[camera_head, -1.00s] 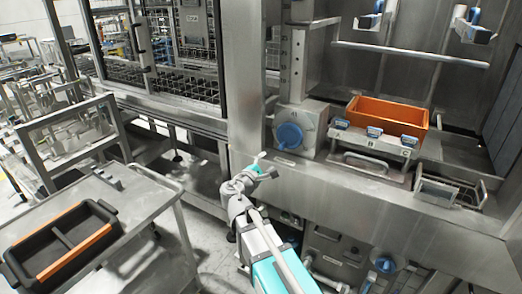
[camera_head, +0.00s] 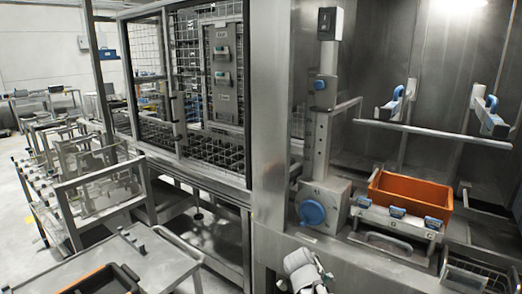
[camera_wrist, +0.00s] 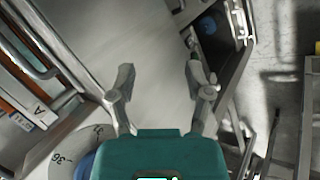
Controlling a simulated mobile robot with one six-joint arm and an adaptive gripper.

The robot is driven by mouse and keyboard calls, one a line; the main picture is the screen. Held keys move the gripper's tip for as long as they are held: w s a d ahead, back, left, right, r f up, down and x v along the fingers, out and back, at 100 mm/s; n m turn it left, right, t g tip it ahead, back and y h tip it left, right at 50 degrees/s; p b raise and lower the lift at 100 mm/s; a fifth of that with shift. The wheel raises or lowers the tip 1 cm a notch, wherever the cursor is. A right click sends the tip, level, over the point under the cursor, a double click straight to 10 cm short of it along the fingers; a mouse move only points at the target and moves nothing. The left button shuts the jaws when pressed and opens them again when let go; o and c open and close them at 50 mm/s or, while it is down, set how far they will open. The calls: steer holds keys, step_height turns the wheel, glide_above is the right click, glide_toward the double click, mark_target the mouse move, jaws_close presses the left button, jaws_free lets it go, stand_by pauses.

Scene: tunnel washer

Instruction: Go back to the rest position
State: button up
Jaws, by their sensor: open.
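My gripper shows in the wrist view (camera_wrist: 160,85), its two grey fingers apart with nothing between them. It hangs in front of the washer's bare steel panel (camera_wrist: 135,35). In the head view only a grey part of my arm shows at the bottom edge, and the gripper itself cannot be made out there.
The washer has an orange bin (camera_head: 412,194) on its ledge and a blue round knob (camera_head: 312,212). Blue-handled holders hang above. A steel cart (camera_head: 140,262) with a black tray (camera_head: 105,279) stands at the lower left. A caged cabinet (camera_head: 205,90) stands behind.

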steer(key=s+a+m+g+y+p, duration=0.3)
steer(key=s+y, duration=0.3)
steer(key=s, duration=0.2)
steer(key=shift+r+m+g+p, duration=0.3)
steer(key=shift+r+m, duration=0.1)
steer(key=shift+m, duration=0.5)
steer(key=shift+s, duration=0.1)
